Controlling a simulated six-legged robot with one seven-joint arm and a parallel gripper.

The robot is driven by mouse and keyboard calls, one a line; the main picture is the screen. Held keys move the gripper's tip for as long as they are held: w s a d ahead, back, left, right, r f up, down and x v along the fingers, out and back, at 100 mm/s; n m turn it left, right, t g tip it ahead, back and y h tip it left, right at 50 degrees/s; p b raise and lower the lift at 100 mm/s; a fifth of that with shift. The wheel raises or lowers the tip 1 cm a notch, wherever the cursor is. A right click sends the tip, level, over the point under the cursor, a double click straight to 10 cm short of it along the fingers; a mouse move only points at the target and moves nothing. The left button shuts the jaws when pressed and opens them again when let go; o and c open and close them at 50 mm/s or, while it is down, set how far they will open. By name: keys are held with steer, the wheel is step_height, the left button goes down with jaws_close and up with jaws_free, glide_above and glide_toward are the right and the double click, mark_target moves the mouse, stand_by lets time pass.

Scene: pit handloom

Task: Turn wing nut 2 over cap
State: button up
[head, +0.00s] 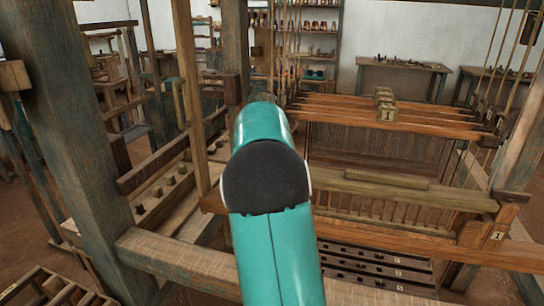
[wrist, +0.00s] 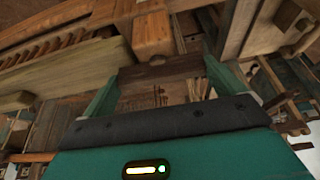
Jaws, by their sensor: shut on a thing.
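In the wrist view my gripper (wrist: 161,75) has its two teal fingers on either end of a dark brown wooden bar (wrist: 150,75) with a small raised hub at its middle. It looks like the wing nut; I see no number on it. The fingers touch or nearly touch both of its ends. A light wooden block (wrist: 153,34) lies just beyond it. A cap cannot be made out clearly. In the head view my teal arm covers the middle, and the gripper and the wing nut are hidden behind it.
The loom's front beam (head: 420,245) runs to the right of my arm in the head view. A thick post (head: 75,120) stands at left, with a low rail (head: 175,262) beside it. Harness bars (head: 400,120) lie behind. A pale beam (wrist: 65,70) passes close at left in the wrist view.

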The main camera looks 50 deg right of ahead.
steer(key=o, duration=0.6)
steer(key=v, duration=1.3)
steer(key=shift+s+r, duration=0.1)
steer(key=shift+r, duration=0.35)
steer(key=s+a+f+n+t+y, duration=0.1)
steer(key=s+a+n, duration=0.25)
steer(key=a, duration=0.85)
steer(key=s+a+f+n+t+y, duration=0.2)
steer(key=s+a+n, duration=0.15)
steer(key=a, duration=0.75)
steer(key=s+a+f+n, duration=0.2)
steer(key=s+a+f, duration=0.1)
steer(key=s+a, duration=0.1)
steer(key=s+a+f+n, duration=0.2)
steer(key=s+a+f, duration=0.2)
steer(key=s+a, duration=0.1)
steer(key=s+a+f+n+y, duration=0.1)
steer(key=s+a+f, duration=0.3)
steer(key=a, duration=0.3)
steer(key=shift+s+f+n+t, duration=0.2)
steer(key=shift+s+n+t, duration=0.1)
steer(key=shift+s+n, duration=0.1)
